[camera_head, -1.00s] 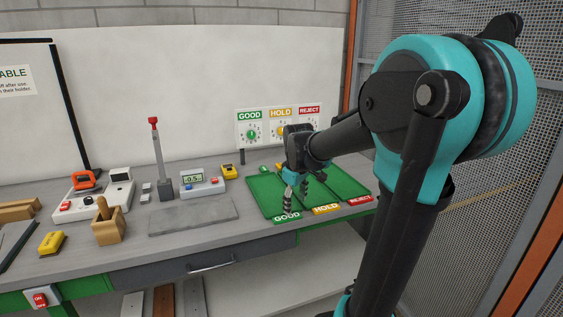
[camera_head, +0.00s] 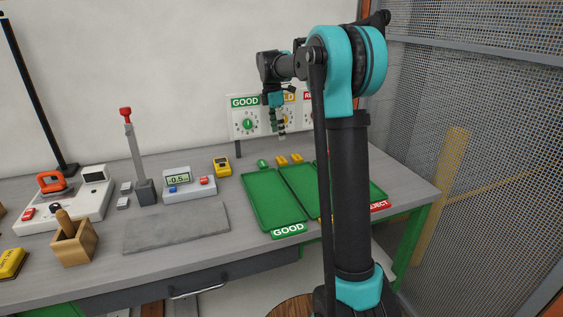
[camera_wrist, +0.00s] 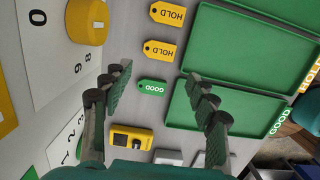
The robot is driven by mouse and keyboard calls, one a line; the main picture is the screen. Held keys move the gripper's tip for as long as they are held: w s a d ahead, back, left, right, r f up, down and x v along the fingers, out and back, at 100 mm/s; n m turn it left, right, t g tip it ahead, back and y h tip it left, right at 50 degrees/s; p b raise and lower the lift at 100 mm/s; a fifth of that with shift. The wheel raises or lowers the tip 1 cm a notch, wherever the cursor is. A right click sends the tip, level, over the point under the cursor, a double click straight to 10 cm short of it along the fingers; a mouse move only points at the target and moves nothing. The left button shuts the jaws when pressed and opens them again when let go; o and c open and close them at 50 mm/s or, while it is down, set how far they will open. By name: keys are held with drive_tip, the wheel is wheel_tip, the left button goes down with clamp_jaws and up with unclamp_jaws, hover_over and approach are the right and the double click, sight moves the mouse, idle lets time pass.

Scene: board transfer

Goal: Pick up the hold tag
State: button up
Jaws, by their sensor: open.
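Two yellow hold tags lie on the bench behind the trays; in the head view one is the left hold tag (camera_head: 282,160) and the other the right hold tag (camera_head: 296,158). In the wrist view they show as the nearer hold tag (camera_wrist: 160,50) and the farther hold tag (camera_wrist: 167,13). A green GOOD tag (camera_wrist: 152,87) lies beside them, also in the head view (camera_head: 262,163). My gripper (camera_head: 281,131) hangs above the tags, in front of the dial panel. In the wrist view my gripper (camera_wrist: 160,80) is open and empty, its fingers either side of the GOOD tag's position in the picture.
The green trays (camera_head: 262,200) stand in front of the tags, partly hidden by my arm. The dial panel (camera_head: 245,124) stands behind them. A yellow meter (camera_head: 222,166) lies to the left, with a display box (camera_head: 190,185) and grey slab (camera_head: 175,228) beyond.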

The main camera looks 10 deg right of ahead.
sight(281, 159)
drive_tip(key=f, duration=0.7)
drive_tip(key=d+f, duration=0.1)
drive_tip(key=f, duration=0.3)
drive_tip(key=shift+w+f, duration=0.15)
drive_tip(key=shift+f, duration=0.05)
drive_tip(key=c, duration=0.5)
drive_tip(key=shift+r, duration=0.1)
drive_tip(key=shift+c, duration=0.2)
